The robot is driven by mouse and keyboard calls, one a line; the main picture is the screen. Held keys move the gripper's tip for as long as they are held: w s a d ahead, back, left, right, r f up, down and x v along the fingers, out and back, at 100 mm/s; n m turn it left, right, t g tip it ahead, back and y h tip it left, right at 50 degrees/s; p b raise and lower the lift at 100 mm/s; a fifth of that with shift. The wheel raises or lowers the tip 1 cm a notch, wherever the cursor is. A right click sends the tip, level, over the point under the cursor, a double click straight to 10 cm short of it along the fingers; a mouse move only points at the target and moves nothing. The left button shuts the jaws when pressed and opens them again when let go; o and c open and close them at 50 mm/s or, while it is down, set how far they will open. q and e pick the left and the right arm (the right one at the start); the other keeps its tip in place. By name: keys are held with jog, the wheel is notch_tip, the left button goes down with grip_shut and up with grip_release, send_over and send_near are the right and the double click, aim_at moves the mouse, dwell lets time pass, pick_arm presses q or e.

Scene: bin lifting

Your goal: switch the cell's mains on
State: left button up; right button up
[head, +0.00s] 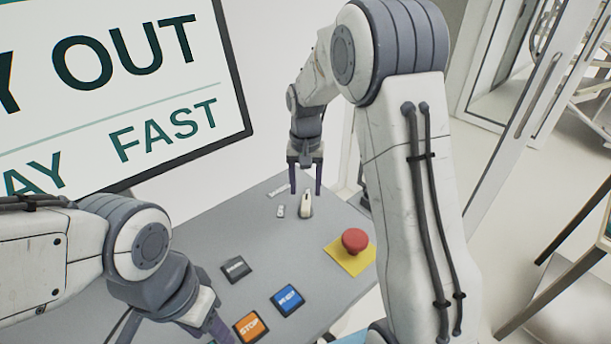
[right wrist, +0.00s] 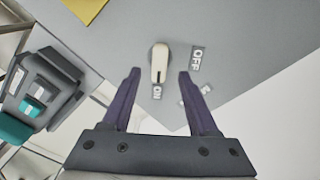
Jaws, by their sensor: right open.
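The mains switch is a cream lever handle (head: 306,206) on the grey panel (head: 218,215). It also shows in the right wrist view (right wrist: 159,62), its dark-lined end pointing at the ON label (right wrist: 157,92); the OFF label (right wrist: 197,58) is to its right. My right gripper (head: 305,192) is open and empty over the handle. In the right wrist view its fingertips (right wrist: 159,73) lie on either side of the handle, apart from it; the height gap is hard to judge. My left gripper (head: 218,328) is partly cut off at the bottom; its opening is unclear.
A red mushroom button (head: 354,241) on a yellow plate (head: 349,261) stands right of the handle. Nearer are a blue button (head: 287,300), an orange STOP button (head: 250,326) and a dark button (head: 235,268). A large sign (head: 120,95) hangs behind.

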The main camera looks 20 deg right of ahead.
aim_at(306, 203)
notch_tip(306, 203, up, 5)
jog(key=shift+r+b, duration=0.2)
jog(key=shift+b, duration=0.15)
jog(key=s+f+n+t, duration=0.1)
jog(key=s+f, duration=0.1)
jog(key=s, duration=0.3)
jog(key=s+a+f+n, duration=0.1)
jog(key=s+f+n, duration=0.1)
jog(key=s, duration=0.3)
jog(key=s+a+f+n+t, duration=0.1)
jog(key=s+f+n, duration=0.1)
jog(key=s, duration=0.2)
jog(key=shift+s+f+t, duration=0.2)
jog(key=shift+s+t, duration=0.1)
jog(key=shift+s, duration=0.1)
jog(key=s+a+r+n+g, duration=0.1)
jog(key=s+a+r+n, duration=0.1)
jog(key=s+a, duration=0.5)
jog(key=s+a+r+n+g+y, duration=0.1)
jog(key=s+a+r+n, duration=0.2)
jog(key=s+a+n, duration=0.2)
jog(key=shift+s+a+r+n+g, duration=0.15)
jog(key=shift+s+a+n+g, duration=0.15)
jog(key=shift+s+a, duration=0.8)
jog(key=shift+s+d, duration=0.1)
jog(key=shift+d, duration=0.1)
jog(key=shift+c, duration=0.8)
jog(key=shift+a, duration=0.15)
